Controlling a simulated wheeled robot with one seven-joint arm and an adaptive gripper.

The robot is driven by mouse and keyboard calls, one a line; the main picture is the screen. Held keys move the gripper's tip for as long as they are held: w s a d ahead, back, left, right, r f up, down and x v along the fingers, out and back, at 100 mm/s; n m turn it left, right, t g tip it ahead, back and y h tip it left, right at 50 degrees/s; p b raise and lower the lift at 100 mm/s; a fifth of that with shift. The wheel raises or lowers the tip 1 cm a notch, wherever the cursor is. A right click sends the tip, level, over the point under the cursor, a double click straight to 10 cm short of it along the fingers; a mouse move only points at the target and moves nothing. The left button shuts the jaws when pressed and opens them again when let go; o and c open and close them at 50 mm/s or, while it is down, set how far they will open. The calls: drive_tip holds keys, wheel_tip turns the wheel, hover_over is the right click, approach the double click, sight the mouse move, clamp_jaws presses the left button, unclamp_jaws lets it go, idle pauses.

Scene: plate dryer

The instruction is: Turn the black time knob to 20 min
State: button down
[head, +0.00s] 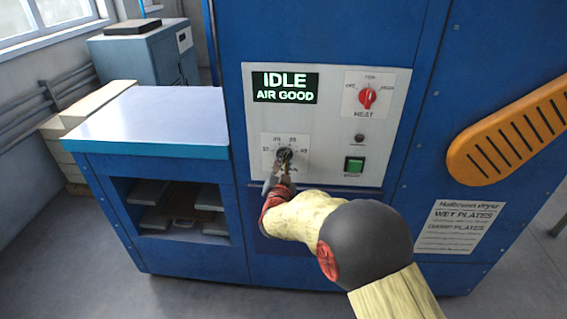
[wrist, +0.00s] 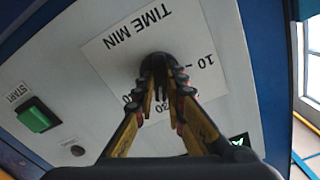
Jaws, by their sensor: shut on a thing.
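The black time knob (head: 284,155) is at the lower left of the grey control panel, on a white dial plate with minute marks. It also shows in the wrist view (wrist: 154,63), partly behind my fingers, under the words TIME MIN. My gripper (head: 281,167) reaches it from below in the head view. In the wrist view my gripper (wrist: 160,82) has its yellow and black fingers closed together on the knob. The knob's pointer and some of the dial numbers are hidden or too small, so I cannot tell its setting.
The red heat knob (head: 367,97) is at the panel's upper right, above a green start button (head: 354,165). The display (head: 286,87) reads IDLE, AIR GOOD. An orange slotted handle (head: 507,137) is at the right. A side table (head: 150,110) stands left.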

drive_tip(key=shift+n, duration=0.4)
drive_tip(key=n+p, duration=0.3)
drive_tip(key=n, duration=0.1)
drive_tip(key=shift+n, duration=0.3)
drive_tip(key=n+p, duration=0.2)
drive_tip(key=n, duration=0.2)
drive_tip(key=shift+n, duration=0.3)
drive_tip(key=c, duration=1.8)
unclamp_jaws()
drive_tip(key=shift+c, duration=0.2)
